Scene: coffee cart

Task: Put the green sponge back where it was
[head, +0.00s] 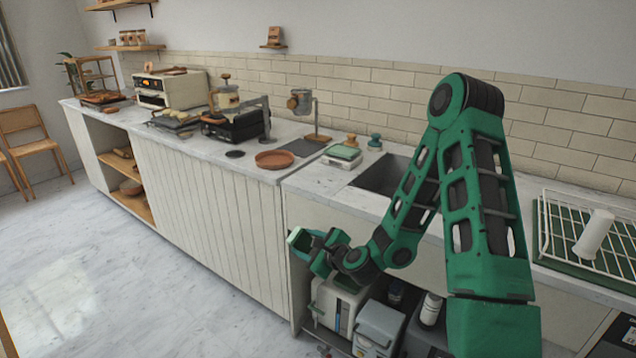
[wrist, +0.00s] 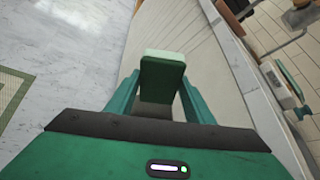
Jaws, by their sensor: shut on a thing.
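My gripper (head: 312,246) is shut on the green sponge (wrist: 162,82), a block with a dark green face and a paler green end. In the head view the sponge (head: 297,238) shows small at the gripper's tip. It is held in the air in front of the cabinet, below the counter edge and left of the open shelf. In the wrist view one finger of my gripper (wrist: 158,95) is on each side of the sponge, which sticks out past them.
The counter (head: 318,180) has bare room left of the sink (head: 382,176). A white and green low item (head: 343,154) and two brushes (head: 375,141) stand behind that. A terracotta dish (head: 274,159) lies to the left. A wire rack (head: 590,240) is at right.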

